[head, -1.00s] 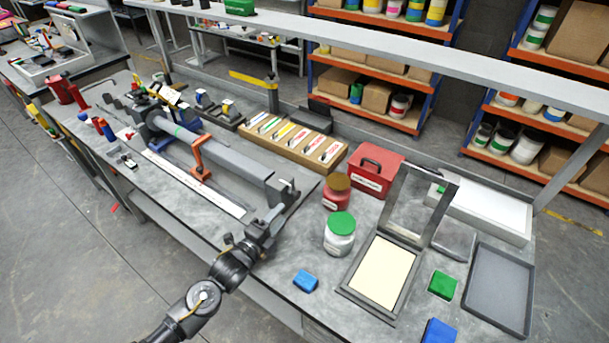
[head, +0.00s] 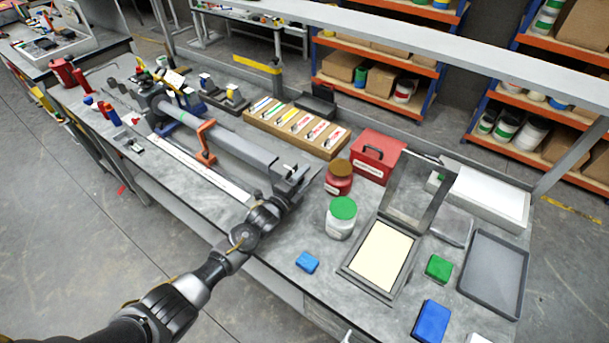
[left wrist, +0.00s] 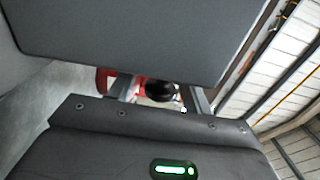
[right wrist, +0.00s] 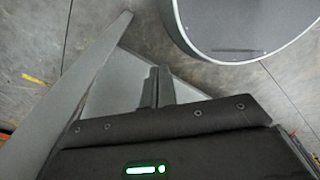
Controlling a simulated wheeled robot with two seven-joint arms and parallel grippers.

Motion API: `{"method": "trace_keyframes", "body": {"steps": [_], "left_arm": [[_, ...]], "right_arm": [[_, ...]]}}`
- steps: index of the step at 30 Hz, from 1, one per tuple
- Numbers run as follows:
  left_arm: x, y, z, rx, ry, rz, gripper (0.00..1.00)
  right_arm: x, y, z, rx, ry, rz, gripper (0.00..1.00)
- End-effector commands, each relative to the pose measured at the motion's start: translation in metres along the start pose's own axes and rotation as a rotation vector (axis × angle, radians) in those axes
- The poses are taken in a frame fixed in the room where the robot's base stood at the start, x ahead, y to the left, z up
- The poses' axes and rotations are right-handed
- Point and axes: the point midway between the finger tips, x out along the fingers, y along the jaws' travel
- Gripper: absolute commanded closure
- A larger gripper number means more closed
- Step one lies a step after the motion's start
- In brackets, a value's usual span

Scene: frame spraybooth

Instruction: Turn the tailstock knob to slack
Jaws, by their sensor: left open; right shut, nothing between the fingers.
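The grey tailstock (head: 283,174) stands at the right end of the long grey fixture on the bench. My left gripper (head: 281,197) is at the tailstock's near side and overlaps it in the head view, so the knob is hard to make out there. In the left wrist view my left gripper (left wrist: 161,98) is open, with a finger on each side of a dark round piece that looks like the knob (left wrist: 160,89). I cannot tell whether the fingers touch it. My right gripper (right wrist: 156,88) is shut and empty, away from the bench over the floor.
A green-lidded jar (head: 341,218), a brown-lidded red jar (head: 339,178) and a red box (head: 374,157) stand right of the tailstock. An orange clamp (head: 205,143) sits on the fixture.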

Motion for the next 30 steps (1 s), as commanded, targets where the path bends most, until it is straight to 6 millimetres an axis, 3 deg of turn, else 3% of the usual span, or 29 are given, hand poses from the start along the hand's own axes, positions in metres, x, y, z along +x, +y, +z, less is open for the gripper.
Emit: {"method": "trace_keyframes", "body": {"steps": [6,13,23,26,30], "left_arm": [[0.008,0.0,0.0,-0.001,-0.001,0.001,0.51],[0.007,0.0,0.0,-0.001,-0.001,0.0,0.52],[0.007,0.0,0.001,-0.001,-0.001,0.001,0.94],[0.007,0.002,0.001,-0.001,-0.002,-0.005,0.94],[0.007,0.008,0.001,-0.001,-0.002,-0.06,0.94]], "right_arm": [[-0.002,0.0,0.015,-0.001,-0.019,0.0,1.0],[-0.002,0.003,0.017,-0.002,-0.023,0.003,1.0],[-0.002,0.003,0.013,-0.002,-0.018,0.004,1.0],[0.002,0.003,0.013,-0.002,-0.018,0.004,1.0],[0.025,0.003,0.015,-0.002,-0.017,0.003,1.0]]}}
